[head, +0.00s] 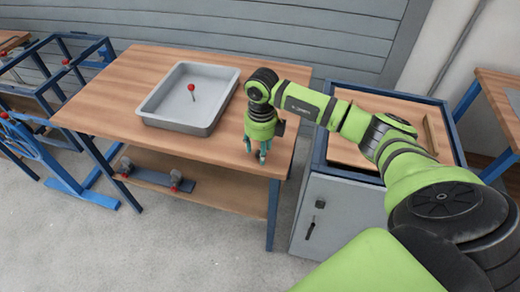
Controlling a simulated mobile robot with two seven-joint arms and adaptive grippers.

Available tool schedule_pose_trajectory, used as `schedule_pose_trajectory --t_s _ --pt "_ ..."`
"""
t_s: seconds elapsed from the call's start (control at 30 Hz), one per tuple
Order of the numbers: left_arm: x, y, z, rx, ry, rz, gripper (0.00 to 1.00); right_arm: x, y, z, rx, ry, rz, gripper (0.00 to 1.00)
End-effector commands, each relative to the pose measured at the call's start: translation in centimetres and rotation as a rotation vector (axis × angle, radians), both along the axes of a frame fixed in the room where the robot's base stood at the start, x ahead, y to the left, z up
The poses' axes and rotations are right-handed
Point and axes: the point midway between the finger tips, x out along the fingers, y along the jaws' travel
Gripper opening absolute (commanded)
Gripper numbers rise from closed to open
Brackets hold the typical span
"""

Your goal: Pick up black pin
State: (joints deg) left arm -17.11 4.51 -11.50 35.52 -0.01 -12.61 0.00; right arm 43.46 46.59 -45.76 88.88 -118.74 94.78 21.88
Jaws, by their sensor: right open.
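I cannot make out a separate black pin on the wooden table (140,70). A thin dark stem with a red ball on top (192,88) stands in the grey tray (165,122), and it is too small to tell more. My right gripper (262,155) points down over the right front part of the table, to the right of the tray. Its fingers are open, close to the tabletop, and I see nothing between them. They hide a small patch of the top. My left gripper is not in view.
A grey cabinet with a wood top (340,215) stands right of the table. A lower shelf (215,190) holds a dark bar with small fittings (155,178). A blue frame (50,140) stands at the left. The table's left part is clear.

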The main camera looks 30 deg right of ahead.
Motion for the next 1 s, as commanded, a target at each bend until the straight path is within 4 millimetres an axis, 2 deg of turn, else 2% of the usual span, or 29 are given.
schedule_pose_trajectory --t_s 0.1,0.3,0.33,0.37,0.4,0.47,0.87,1.0 --pt "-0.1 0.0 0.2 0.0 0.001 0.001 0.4 -0.1 0.1 -0.8 0.001 0.002 0.002 0.53" --pt "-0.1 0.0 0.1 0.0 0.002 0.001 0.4 0.0 0.1 -0.9 0.001 0.0 0.002 0.53" --pt "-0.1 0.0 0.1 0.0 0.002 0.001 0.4 0.0 0.1 -0.9 0.001 0.0 0.002 0.49" --pt "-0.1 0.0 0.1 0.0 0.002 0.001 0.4 0.0 0.1 -0.9 0.001 0.0 0.002 0.37" --pt "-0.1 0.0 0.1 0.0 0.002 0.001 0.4 0.0 0.1 -0.9 0.001 0.0 0.002 0.21" --pt "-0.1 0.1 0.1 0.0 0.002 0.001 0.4 0.0 0.1 -0.9 0.001 0.0 0.002 0.0" --pt "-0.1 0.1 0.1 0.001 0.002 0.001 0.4 0.0 0.1 -0.8 0.001 -0.001 0.002 0.0" --pt "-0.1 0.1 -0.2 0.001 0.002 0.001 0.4 0.1 0.0 0.1 0.0 -0.004 0.001 0.0"
